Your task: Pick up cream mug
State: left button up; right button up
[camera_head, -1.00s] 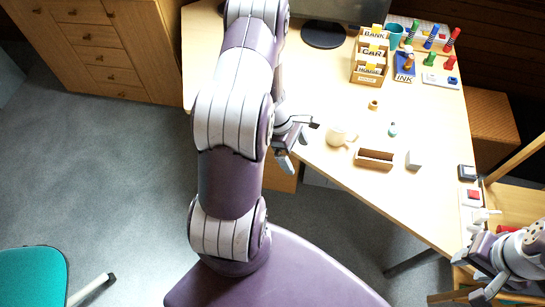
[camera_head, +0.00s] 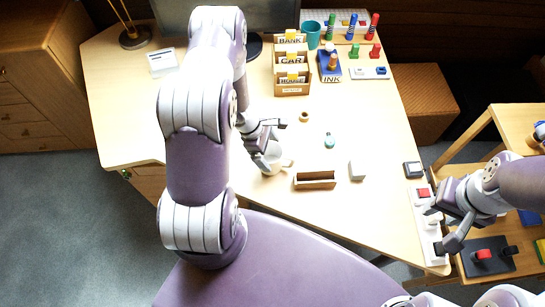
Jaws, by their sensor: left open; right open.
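The cream mug (camera_head: 274,161) stands on the desk left of a small wooden tray, with its handle to the right. My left gripper (camera_head: 271,144) is open at the mug's upper left. One finger reaches out above the mug in the picture and the other overlaps its left side. Part of the mug is hidden by the gripper, and I cannot tell whether they touch. My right gripper (camera_head: 443,229) is open and empty by the desk's right edge, far from the mug.
A wooden tray (camera_head: 315,181) and a grey block (camera_head: 357,171) lie right of the mug. A wooden ring (camera_head: 304,116) and a teal bottle (camera_head: 330,141) lie beyond it. A card sorter (camera_head: 292,84) stands further back. The desk's front edge is close to the mug.

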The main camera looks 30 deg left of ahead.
aim_at(273, 156)
pick_arm(q)
jog(key=x, duration=0.3)
jog(key=shift+d+f, duration=0.1)
jog(key=shift+f, duration=0.1)
jog(key=c, duration=1)
jog(key=shift+o, duration=0.2)
